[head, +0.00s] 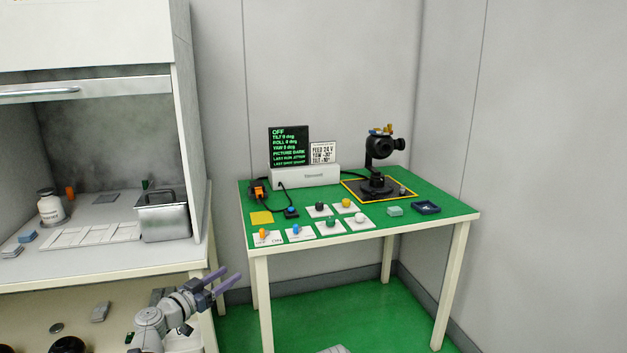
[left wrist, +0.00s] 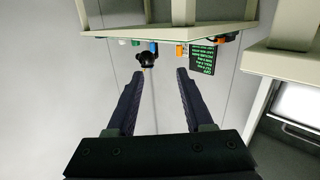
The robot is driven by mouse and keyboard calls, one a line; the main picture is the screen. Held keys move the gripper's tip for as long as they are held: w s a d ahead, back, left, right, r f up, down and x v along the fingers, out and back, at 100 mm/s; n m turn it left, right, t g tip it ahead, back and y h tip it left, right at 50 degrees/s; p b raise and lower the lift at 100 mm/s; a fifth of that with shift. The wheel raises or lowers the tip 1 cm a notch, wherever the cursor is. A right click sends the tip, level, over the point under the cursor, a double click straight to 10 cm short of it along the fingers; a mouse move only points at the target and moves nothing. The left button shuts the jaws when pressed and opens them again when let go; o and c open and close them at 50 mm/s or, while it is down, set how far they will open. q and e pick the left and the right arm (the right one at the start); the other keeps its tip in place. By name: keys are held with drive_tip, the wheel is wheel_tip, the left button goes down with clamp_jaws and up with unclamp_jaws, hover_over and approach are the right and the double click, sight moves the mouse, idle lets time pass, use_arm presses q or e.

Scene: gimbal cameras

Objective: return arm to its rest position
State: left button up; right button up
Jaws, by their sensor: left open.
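My left arm (head: 165,318) reaches in at the bottom left of the head view, in front of the white bench. My left gripper (head: 233,272) points up and right, to the left of the green table's near left leg, and appears apart from it. In the left wrist view its two dark fingers (left wrist: 160,74) are spread with nothing between them. That view is upside down, with the table edge beyond the fingertips. My right gripper shows in neither view.
A green-topped table (head: 441,210) carries a black gimbal camera (head: 378,150), a display reading OFF (head: 289,147) and several knobs. The white bench (head: 110,262) at left holds a metal box (head: 162,216) and a white bottle (head: 51,207). Green floor (head: 335,310) shows under the table.

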use_arm(q)
drive_tip(key=s+d+f+m+g, duration=0.1)
drive_tip(key=s+d+f+g, duration=0.5)
drive_tip(key=d, duration=0.4)
drive_tip(key=s+d+f+m+g, duration=0.1)
drive_tip(key=s+d+f+g, duration=0.3)
drive_tip(key=s+d+f, duration=0.4)
drive_tip(key=s+f+n+g+y, duration=0.2)
drive_tip(key=s+f+g+y, duration=0.1)
drive_tip(key=s+y, duration=0.3)
drive_tip(key=s+f+n+g+y, duration=0.2)
drive_tip(key=s+f+y, duration=0.15)
drive_tip(key=s, duration=0.35)
wheel_tip(320, 180, up, 29)
drive_tip(key=p, duration=2.8)
drive_tip(key=shift+s+a+f, duration=0.2)
drive_tip(key=shift+s+a, duration=0.1)
drive_tip(key=shift+a, duration=0.15)
drive_tip(key=shift+f+y, duration=0.1)
drive_tip(key=shift+y, duration=0.15)
